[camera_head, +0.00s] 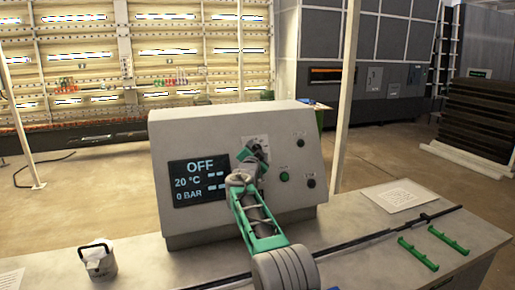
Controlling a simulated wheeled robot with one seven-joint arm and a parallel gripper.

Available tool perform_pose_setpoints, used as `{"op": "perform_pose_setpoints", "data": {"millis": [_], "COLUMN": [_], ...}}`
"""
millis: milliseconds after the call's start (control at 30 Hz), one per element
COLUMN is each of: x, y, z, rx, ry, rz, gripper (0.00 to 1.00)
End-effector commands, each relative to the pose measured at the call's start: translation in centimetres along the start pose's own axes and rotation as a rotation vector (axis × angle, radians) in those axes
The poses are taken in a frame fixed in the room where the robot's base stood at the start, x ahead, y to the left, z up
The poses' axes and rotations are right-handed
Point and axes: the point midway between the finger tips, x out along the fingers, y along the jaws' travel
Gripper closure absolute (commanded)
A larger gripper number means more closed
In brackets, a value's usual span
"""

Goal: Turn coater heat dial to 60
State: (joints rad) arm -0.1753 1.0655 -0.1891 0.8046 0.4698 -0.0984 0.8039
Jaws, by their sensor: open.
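A grey sloped control console (205,125) stands on the counter. Its dark display (199,182) reads OFF, 20 °C and 0 BAR. A pale label plate (255,141) sits right of the display on the front panel; a dial there is mostly hidden behind my gripper, so its pointer and scale cannot be read. My gripper (258,152) is open, its tip right in front of or at this plate. Whether the fingers touch the dial cannot be told. My arm reaches up from the front edge, partly covering the panel.
Small knobs or buttons (284,177) sit on the panel's right side. A small bucket (98,262) stands at the left of the counter (140,268). A paper sheet (398,195), a dark rod (372,236) and green handles (418,254) are at the right.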

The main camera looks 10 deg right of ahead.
Motion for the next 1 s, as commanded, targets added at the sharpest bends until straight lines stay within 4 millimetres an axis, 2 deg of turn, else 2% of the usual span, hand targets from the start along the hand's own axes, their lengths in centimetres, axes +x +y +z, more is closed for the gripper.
{"op": "perform_pose_setpoints", "data": {"millis": [200,900,1000], "x": [0.03,0.02,0.02], "y": [0.06,0.06,0.07], "z": [0.03,-0.02,-0.02], "rx": [0.000,0.000,0.000], "ry": [0.000,0.001,0.001], "rz": [0.000,0.001,0.001], "gripper": [0.41,0.98,1.00]}}
